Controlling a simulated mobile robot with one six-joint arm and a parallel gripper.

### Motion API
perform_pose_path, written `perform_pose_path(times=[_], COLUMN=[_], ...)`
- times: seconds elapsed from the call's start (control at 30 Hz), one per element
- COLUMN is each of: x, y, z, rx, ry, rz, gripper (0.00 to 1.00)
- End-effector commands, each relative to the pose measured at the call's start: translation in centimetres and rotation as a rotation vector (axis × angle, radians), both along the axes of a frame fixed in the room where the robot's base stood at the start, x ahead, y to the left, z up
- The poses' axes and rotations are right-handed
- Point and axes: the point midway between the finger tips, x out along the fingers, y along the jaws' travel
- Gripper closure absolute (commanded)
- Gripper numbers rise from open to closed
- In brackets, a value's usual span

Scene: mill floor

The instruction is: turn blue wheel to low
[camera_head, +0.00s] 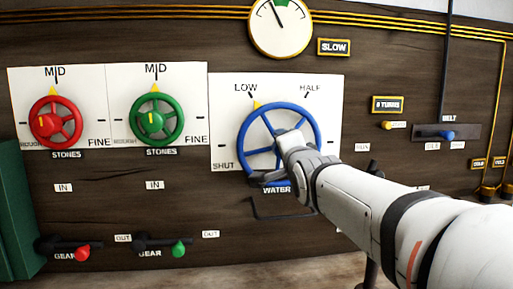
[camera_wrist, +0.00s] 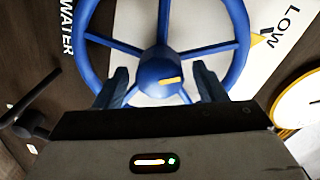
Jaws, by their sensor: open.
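The blue wheel (camera_head: 318,122) is mounted on a white panel (camera_head: 225,150) marked SHUT, LOW and HALF, with a WATER label below. A yellow pointer (camera_head: 257,104) at its upper-left rim stands by the LOW mark (camera_head: 245,88). In the wrist view the blue wheel (camera_wrist: 88,62) shows its spokes and a hub with a yellow mark. The yellow pointer (camera_wrist: 257,39) is beside the word LOW there. My gripper (camera_wrist: 162,84) is open, its two fingers on either side of the hub. Contact cannot be told. In the head view my gripper (camera_head: 272,172) covers the wheel's lower right.
A red wheel (camera_head: 72,130) and a green wheel (camera_head: 176,130) stand left, both pointing to MID. Below are a red gear lever (camera_head: 82,254) and a green gear lever (camera_head: 179,250). A gauge (camera_head: 280,28) hangs above. A belt lever (camera_head: 447,135) is right.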

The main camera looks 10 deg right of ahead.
Motion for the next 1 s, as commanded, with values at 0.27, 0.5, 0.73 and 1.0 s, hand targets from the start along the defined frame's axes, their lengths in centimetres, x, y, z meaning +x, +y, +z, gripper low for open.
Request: perform_pose_path(times=[0.27, 0.5, 0.73, 1.0], x=[-3.7, -4.4, -4.4, -7.2], y=[0.0, 0.0, 0.0, -0.3], z=[0.1, 0.0, -0.1, -5.6], rx=[0.000, 0.000, -0.009, -0.328], ry=[0.000, 0.001, 0.010, 0.382], rz=[0.000, 0.000, -0.001, 0.039], gripper=[0.35, 0.35, 0.35, 0.35])
